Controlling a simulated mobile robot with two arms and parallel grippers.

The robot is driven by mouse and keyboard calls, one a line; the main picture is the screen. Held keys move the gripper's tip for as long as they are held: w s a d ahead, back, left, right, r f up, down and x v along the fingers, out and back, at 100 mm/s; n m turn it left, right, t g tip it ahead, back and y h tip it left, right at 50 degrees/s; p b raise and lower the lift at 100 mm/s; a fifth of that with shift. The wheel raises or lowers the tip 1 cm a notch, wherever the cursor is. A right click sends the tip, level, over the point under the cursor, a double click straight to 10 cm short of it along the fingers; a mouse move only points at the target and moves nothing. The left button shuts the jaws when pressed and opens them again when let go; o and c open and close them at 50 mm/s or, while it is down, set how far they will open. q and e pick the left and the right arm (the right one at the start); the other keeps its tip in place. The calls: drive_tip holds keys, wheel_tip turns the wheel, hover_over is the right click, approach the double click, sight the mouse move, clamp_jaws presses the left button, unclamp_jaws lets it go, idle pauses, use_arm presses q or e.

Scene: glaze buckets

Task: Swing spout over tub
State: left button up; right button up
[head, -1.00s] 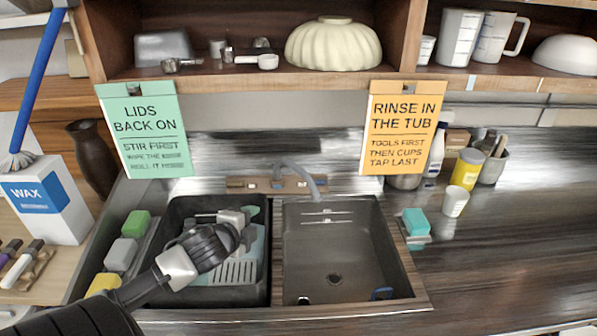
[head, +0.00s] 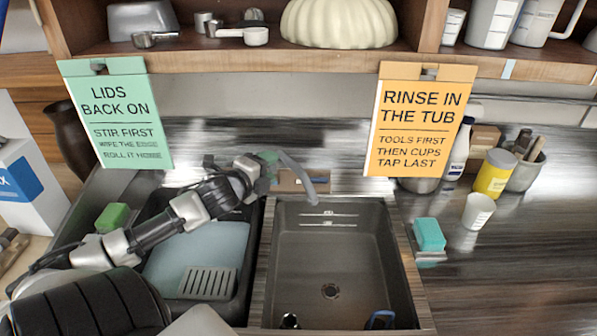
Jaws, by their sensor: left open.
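The grey curved spout (head: 299,177) rises at the back of the sink and its tip points down over the back left part of the grey basin (head: 290,255). A black tub (head: 252,235) stands left of that basin, with a pale blue sheet and a slotted grey rack in it. My left gripper (head: 268,169) is open at the base end of the spout, on its left side. I cannot tell whether it touches the spout. The gripper hides part of the tap's mount.
A green sponge (head: 112,217) lies left of the black tub, and a turquoise sponge (head: 429,234) sits right of the basin. A green sign (head: 117,115) and an orange sign (head: 420,120) hang from the shelf. The right counter's front is clear.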

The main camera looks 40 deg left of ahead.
use_arm(q)
drive_tip(key=b, duration=0.4)
approach(292, 169)
drive_tip(key=p+x, duration=0.2)
drive_tip(key=x, duration=0.9)
drive_tip(key=shift+w+a, duration=0.1)
drive_tip(key=shift+a, duration=0.05)
use_arm(e)
wheel_tip(292, 169, down, 3)
drive_tip(key=shift+d, duration=0.15)
drive_tip(key=shift+s, duration=0.1)
use_arm(q)
clamp_jaws()
